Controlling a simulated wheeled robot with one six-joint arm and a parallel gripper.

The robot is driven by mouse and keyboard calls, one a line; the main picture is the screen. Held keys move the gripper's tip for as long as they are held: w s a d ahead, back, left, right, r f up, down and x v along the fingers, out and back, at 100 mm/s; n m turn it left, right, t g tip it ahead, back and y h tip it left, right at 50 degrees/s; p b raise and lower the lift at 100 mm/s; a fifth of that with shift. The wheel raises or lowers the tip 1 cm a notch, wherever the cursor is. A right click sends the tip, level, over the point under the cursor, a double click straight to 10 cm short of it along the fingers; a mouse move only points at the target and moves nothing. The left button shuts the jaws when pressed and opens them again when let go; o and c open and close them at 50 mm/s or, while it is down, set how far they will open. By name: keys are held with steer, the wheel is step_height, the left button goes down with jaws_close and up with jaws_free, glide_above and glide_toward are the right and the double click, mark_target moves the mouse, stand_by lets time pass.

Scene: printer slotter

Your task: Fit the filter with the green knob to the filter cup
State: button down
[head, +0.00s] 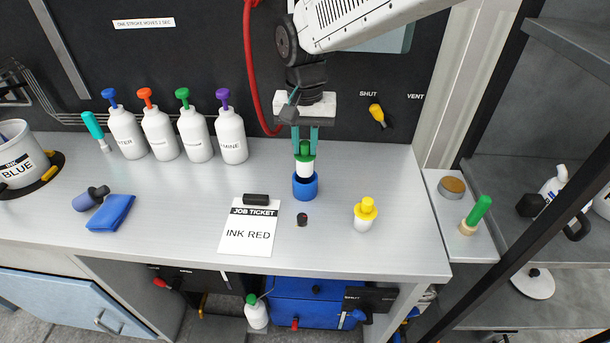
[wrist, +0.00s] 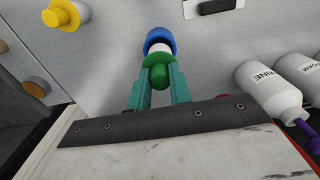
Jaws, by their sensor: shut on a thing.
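The filter with the green knob (head: 305,162) has a white body and stands upright in my gripper (head: 305,143). My gripper is shut on the green knob, which also shows between its teal fingers in the wrist view (wrist: 160,75). The blue filter cup (head: 305,187) stands on the bench directly under the filter. In the wrist view the cup (wrist: 160,37) surrounds the far end of the white body. The lower end of the filter overlaps the cup opening; I cannot tell how deep it sits.
A filter with a yellow knob (head: 364,214) stands to the right on the bench, and a small black cap (head: 302,219) lies in front of the cup. The job ticket (head: 249,228) lies to the left. Several white bottles (head: 193,136) line the back left.

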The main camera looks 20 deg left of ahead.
mark_target(305, 164)
steer(key=shift+f, duration=3.05)
stand_by(0.4)
steer(key=c, duration=1.2)
jaws_free()
